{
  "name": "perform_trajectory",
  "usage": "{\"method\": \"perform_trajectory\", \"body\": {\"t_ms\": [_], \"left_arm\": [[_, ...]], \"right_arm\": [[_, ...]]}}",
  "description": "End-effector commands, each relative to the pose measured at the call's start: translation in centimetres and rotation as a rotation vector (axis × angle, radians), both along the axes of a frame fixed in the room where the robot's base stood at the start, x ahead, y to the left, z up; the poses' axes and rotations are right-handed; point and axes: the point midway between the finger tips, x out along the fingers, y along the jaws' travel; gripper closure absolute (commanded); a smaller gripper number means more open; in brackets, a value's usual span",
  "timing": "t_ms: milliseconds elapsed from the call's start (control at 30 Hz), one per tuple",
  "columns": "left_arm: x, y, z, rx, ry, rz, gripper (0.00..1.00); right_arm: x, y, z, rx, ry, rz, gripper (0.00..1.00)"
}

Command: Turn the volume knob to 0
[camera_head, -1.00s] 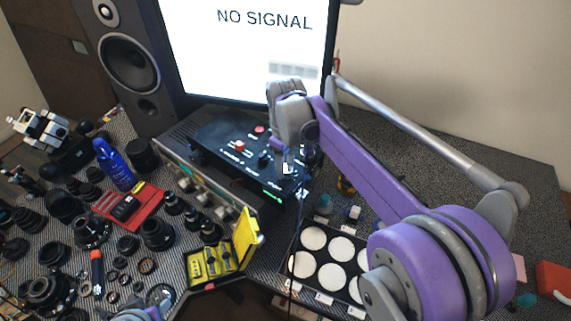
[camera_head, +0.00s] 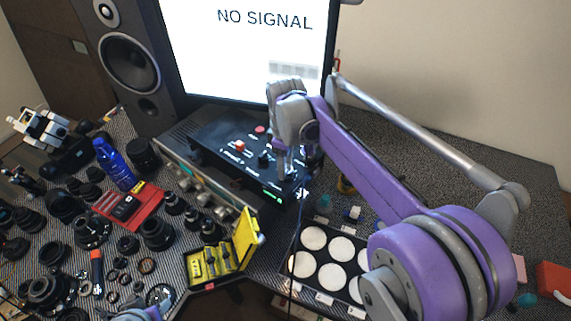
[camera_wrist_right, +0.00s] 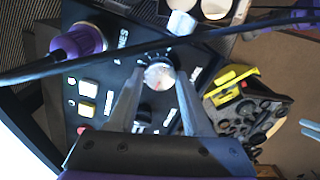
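A round silver-topped knob (camera_wrist_right: 159,75) stands on the black control box (camera_head: 225,133), with tick marks around it. Its label is too blurred to read, so I cannot tell its setting. My right gripper (camera_wrist_right: 160,72) reaches down over the box, with one finger on each side of this knob and slim gaps visible. In the head view my right gripper (camera_head: 289,176) is at the box's right part and hides the knob. A darker knob (camera_wrist_right: 144,117) sits between the fingers, nearer the palm. Only a bit of my left arm shows at the head view's bottom edge; its gripper is out of sight.
Lit square buttons (camera_wrist_right: 88,88) and a purple-ringed part (camera_wrist_right: 80,42) are on or beside the box. A black cable (camera_wrist_right: 100,58) crosses in front of the wrist camera. A monitor (camera_head: 245,50) stands behind. A yellow case (camera_head: 222,255) and lens parts crowd the left.

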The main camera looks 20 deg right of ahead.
Motion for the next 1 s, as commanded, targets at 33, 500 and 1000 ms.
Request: {"method": "perform_trajectory", "body": {"t_ms": [33,500,1000], "left_arm": [[0.0,0.0,0.0,0.000,0.000,0.000,0.50],[0.0,0.0,0.1,0.000,0.000,0.000,0.50],[0.4,0.0,0.9,0.000,-0.007,0.000,0.50]], "right_arm": [[0.0,0.0,0.0,0.000,0.000,0.000,0.39],[0.0,0.0,0.6,0.000,0.000,-0.002,0.23],[0.0,0.0,9.5,0.000,0.000,-0.001,0.23]]}}
